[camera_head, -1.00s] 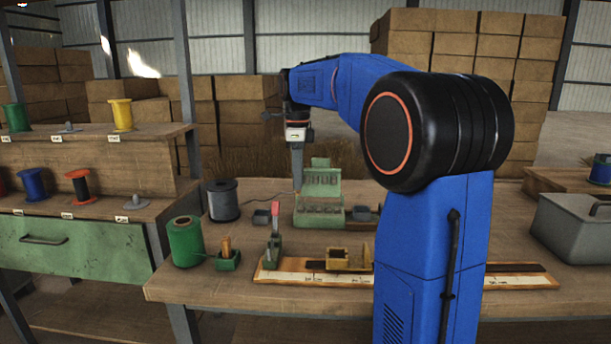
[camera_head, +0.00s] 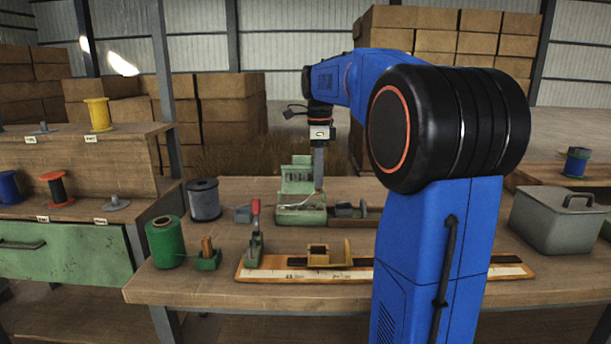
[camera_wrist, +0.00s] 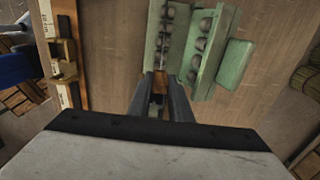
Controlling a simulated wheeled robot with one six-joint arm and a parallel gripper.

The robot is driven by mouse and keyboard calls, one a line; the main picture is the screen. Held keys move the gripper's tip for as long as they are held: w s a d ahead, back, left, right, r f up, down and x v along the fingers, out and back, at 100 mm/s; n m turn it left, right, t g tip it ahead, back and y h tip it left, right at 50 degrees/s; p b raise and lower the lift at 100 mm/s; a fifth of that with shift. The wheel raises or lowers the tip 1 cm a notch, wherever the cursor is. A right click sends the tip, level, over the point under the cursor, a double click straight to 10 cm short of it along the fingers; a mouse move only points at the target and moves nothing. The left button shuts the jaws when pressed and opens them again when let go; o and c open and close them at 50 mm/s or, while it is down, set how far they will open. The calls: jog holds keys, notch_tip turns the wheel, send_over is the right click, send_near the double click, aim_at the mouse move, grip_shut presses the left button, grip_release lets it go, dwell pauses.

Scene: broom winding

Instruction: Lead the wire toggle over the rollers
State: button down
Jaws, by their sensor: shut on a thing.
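The green roller block (camera_head: 296,188) stands on the bench, with its raised back part behind a lower front row. In the wrist view the roller block (camera_wrist: 212,66) shows rows of dark grey rollers (camera_wrist: 203,45). My gripper (camera_head: 318,186) points down at the block's right end in the head view. In the wrist view my gripper (camera_wrist: 161,82) is shut on a small brown piece, apparently the wire toggle (camera_wrist: 160,82), at the near end of the roller channel. The grey wire spool (camera_head: 204,201) stands left of the block.
In front of the block lies a wooden board (camera_head: 280,274) with a scale, a red-handled clamp (camera_head: 254,235) and a brass-coloured holder (camera_head: 329,255). A green spool (camera_head: 165,243) stands at the front left. A grey lidded box (camera_head: 552,222) stands at the right.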

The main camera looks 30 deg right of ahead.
jog(key=s+d, duration=0.3)
jog(key=d, duration=0.2)
jog(key=shift+s, duration=0.2)
